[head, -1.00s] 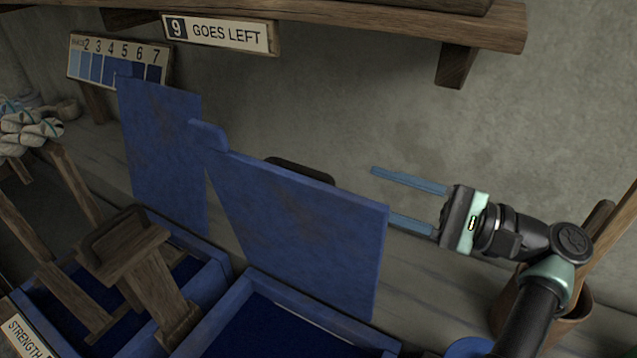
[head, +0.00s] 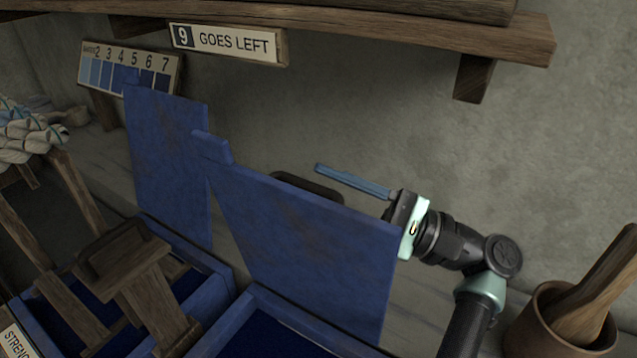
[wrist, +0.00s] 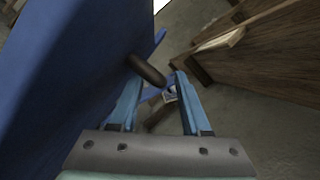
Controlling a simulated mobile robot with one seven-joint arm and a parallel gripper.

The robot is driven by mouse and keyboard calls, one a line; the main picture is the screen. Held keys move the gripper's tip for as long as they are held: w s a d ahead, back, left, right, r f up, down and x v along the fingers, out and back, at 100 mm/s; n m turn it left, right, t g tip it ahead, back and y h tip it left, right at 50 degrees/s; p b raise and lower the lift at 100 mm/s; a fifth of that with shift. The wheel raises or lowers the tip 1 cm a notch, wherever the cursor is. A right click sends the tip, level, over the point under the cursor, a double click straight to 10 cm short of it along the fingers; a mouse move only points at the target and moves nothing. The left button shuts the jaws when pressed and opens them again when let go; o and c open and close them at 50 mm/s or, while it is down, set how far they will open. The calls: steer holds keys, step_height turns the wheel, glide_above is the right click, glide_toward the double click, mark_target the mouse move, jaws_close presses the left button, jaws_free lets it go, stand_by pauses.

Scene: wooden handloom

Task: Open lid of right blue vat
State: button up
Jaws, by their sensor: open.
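The right blue vat (head: 227,318) stands at the bottom middle of the head view. Its blue lid (head: 300,245) stands steeply raised, and dark liquid shows inside the vat. A dark bar handle (head: 300,184) shows behind the lid's top edge. My gripper (head: 325,190) is open behind the lid, coming from the right. Its upper finger points left above the lid edge, close to the handle; the lid hides the lower finger. In the wrist view, the lid (wrist: 60,70) fills the left side. The handle (wrist: 148,70) reaches between the fingertips (wrist: 157,84); I cannot tell whether they touch.
A second vat (head: 205,268) with a raised lid (head: 170,165) is on the left. A wooden stand (head: 140,275) is in front of it. A shelf (head: 400,30) with a "9 GOES LEFT" sign (head: 235,43) hangs above. A brown pot (head: 530,335) with wooden paddles stands right.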

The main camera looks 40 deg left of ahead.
steer(key=shift+x, duration=0.75)
jaws_close()
stand_by(0.9)
